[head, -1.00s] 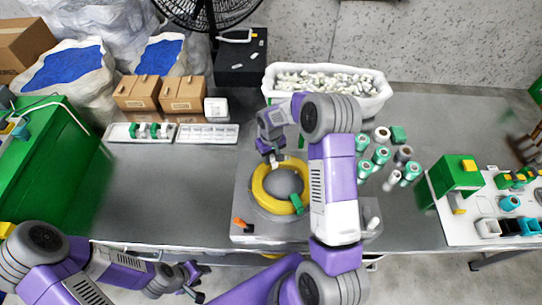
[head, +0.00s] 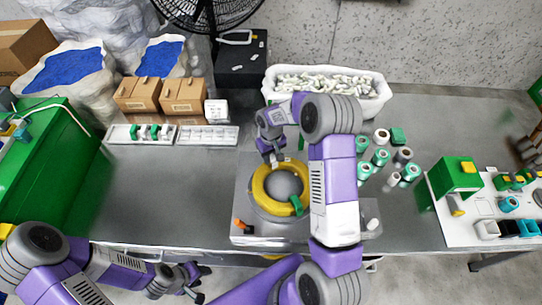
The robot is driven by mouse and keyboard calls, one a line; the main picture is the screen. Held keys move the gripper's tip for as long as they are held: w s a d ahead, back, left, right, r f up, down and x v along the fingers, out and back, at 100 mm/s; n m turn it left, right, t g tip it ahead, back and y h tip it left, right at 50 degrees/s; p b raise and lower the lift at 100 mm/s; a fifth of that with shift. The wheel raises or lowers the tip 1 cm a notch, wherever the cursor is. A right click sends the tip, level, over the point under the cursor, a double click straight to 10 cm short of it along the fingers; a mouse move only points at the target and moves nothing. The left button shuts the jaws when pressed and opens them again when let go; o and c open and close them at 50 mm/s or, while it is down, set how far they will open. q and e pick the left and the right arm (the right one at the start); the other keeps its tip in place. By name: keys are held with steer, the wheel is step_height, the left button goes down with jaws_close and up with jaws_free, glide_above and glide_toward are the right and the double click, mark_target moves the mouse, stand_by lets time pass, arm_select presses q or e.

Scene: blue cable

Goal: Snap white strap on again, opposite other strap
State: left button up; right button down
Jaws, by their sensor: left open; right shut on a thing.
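A yellow ring (head: 261,197), which looks like a coil around a grey dome (head: 284,184), lies on a grey metal fixture on the table. A green strap or clip (head: 297,206) sits on the ring's near right side. My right gripper (head: 277,160) is over the ring's far edge, shut on a small white piece (head: 279,163), likely the white strap. Whether it touches the ring is hard to tell. My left gripper (head: 195,285) is open and empty, low in front of the table's near edge. No blue cable is distinct.
A white bin (head: 371,105) of many small white pieces stands behind the fixture. Green and white spools (head: 381,156) stand right of my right arm. White trays (head: 207,135) with clips lie at the back left. The table left of the fixture is clear.

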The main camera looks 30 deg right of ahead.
steer(key=shift+f, duration=0.2)
stand_by(0.3)
steer(key=shift+f+b, duration=0.55)
steer(key=shift+b, duration=0.05)
steer(key=shift+r, duration=0.25)
steer(key=shift+r+p, duration=0.4)
steer(key=shift+r, duration=0.05)
steer(key=shift+r, duration=0.1)
steer(key=shift+f, duration=0.2)
stand_by(0.4)
steer(key=shift+f+b, duration=0.6)
steer(key=shift+f, duration=0.05)
steer(key=shift+r, duration=0.25)
steer(key=shift+r+p, duration=0.45)
steer(key=shift+r, duration=0.05)
